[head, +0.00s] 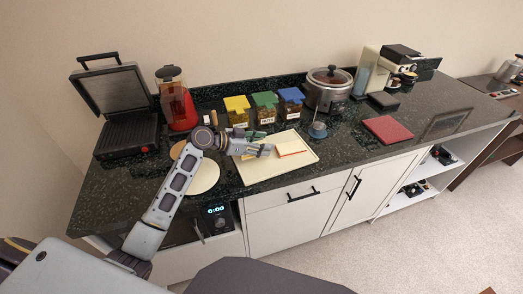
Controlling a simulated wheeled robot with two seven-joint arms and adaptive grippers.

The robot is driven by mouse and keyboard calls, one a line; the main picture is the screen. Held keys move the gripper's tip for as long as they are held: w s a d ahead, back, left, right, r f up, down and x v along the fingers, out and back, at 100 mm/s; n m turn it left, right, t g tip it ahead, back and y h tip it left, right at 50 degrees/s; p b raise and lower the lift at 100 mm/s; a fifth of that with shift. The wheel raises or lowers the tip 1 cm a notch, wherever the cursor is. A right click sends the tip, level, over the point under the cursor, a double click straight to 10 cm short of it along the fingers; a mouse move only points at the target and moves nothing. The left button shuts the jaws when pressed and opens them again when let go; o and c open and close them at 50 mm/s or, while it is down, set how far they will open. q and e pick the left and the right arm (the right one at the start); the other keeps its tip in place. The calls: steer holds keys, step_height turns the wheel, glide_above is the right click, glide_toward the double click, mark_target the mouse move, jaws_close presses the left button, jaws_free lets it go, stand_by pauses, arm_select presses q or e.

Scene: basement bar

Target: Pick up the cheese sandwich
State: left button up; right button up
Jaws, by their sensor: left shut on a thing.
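The cheese sandwich (291,148), a small pale block with a thin orange-red line along its lower edge, is over the cream board (284,170) on the dark counter. My left gripper (268,150) reaches in from the left and is shut on the sandwich's left end. Whether the sandwich rests on the board or is slightly above it, I cannot tell. The fingers are small in this view and partly cover the sandwich's end. My right gripper is not in view.
Jars with yellow (237,108), green (265,104) and blue (291,101) lids stand behind the board. A slow cooker (328,88) is behind right. A round pale plate (205,177) lies under my left arm. An open grill (128,130) is at left. A red mat (387,129) lies at right.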

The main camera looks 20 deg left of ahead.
arm_select(q)
step_height(320, 180, up, 6)
steer(key=shift+f, duration=0.15)
steer(key=shift+r, duration=0.4)
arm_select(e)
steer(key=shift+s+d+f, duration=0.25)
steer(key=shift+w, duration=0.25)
arm_select(q)
steer(key=shift+s+d+f, duration=0.1)
steer(key=shift+s, duration=0.05)
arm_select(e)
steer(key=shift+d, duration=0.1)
